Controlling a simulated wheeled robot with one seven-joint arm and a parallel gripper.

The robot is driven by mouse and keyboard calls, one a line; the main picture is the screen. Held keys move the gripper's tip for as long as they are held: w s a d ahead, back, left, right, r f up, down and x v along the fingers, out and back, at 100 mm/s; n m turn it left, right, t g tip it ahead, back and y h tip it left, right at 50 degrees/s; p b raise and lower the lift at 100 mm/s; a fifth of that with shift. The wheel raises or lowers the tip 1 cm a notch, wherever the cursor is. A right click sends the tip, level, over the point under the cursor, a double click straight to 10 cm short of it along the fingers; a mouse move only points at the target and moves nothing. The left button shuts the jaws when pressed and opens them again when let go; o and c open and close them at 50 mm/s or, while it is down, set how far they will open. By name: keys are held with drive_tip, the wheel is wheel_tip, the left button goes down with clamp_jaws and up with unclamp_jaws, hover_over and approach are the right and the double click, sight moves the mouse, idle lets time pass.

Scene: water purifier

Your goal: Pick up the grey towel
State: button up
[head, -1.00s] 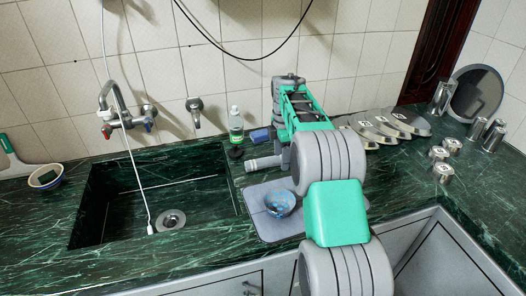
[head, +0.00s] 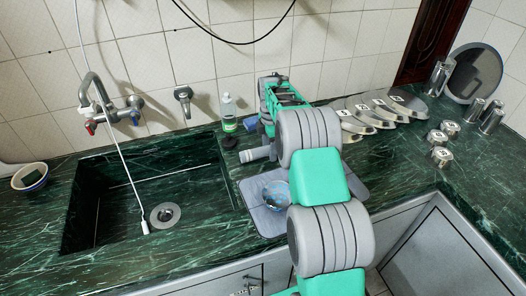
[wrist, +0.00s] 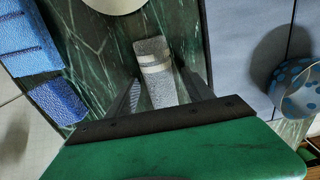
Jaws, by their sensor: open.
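The grey towel (wrist: 155,72) is a rolled, textured grey bundle with pale bands, lying on the green counter in the wrist view. In the head view it appears as a short grey roll (head: 257,154) left of my arm, beside the mat. My gripper (wrist: 161,88) is open, with one finger on each side of the towel's near part. I cannot tell whether the fingers touch it. In the head view the fingers are hidden behind my arm.
Blue folded cloths (wrist: 25,45) lie left of the towel. A grey-blue mat (wrist: 235,50) with a blue-dotted bowl (wrist: 298,92) is on the right. The sink (head: 122,198), a bottle (head: 228,113), metal lids (head: 370,111) and canisters (head: 440,138) share the counter.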

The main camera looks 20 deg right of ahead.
drive_tip(key=shift+c, duration=0.6)
clamp_jaws()
